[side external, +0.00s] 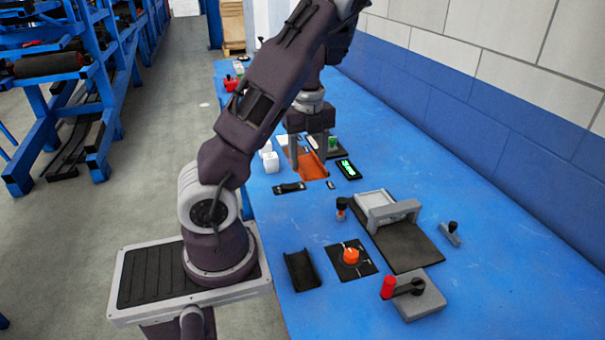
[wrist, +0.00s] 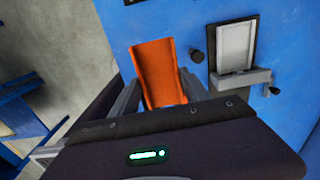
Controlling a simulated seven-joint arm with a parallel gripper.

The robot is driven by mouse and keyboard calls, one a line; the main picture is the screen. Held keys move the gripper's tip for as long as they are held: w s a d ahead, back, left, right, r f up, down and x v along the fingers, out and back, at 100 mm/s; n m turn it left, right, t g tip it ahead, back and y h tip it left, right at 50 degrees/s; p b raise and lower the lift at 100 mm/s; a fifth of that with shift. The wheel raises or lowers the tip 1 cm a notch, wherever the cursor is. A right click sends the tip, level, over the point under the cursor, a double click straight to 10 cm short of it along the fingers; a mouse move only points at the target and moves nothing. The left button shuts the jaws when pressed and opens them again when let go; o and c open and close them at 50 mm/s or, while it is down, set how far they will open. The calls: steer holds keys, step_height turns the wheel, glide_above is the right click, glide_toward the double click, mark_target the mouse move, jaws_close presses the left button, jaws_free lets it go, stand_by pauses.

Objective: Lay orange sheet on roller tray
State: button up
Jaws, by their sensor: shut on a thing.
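The orange sheet (side external: 312,168) is curved up along its sides. My gripper (side external: 308,158) is shut on it, with one finger at each long side. In the wrist view the sheet (wrist: 156,68) lies lengthwise between the fingers of my gripper (wrist: 160,84). Whether it touches the table cannot be told. What looks like the roller tray, a pale flat tray (side external: 373,198) with a grey bridge-like bar (side external: 394,214), stands nearer the side camera, by a black mat. The pale tray also shows in the wrist view (wrist: 236,47), to the right of the sheet.
White blocks (side external: 270,161) and a lit green display (side external: 348,168) are close to my gripper. A black channel (side external: 302,270), an orange knob (side external: 351,256) and a red-handled device (side external: 414,296) stand at the near end. The blue table (side external: 500,270) is clear at right.

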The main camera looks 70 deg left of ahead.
steer(key=w+a+f, duration=0.2)
steer(key=w, duration=0.9)
glide_toward(378, 205)
steer(key=shift+a+f, duration=0.25)
steer(key=shift+f, duration=0.9)
steer(key=shift+f, duration=0.1)
steer(key=shift+f, duration=0.75)
steer(key=shift+f, duration=0.15)
steer(key=shift+f, duration=0.55)
steer(key=shift+d, duration=0.15)
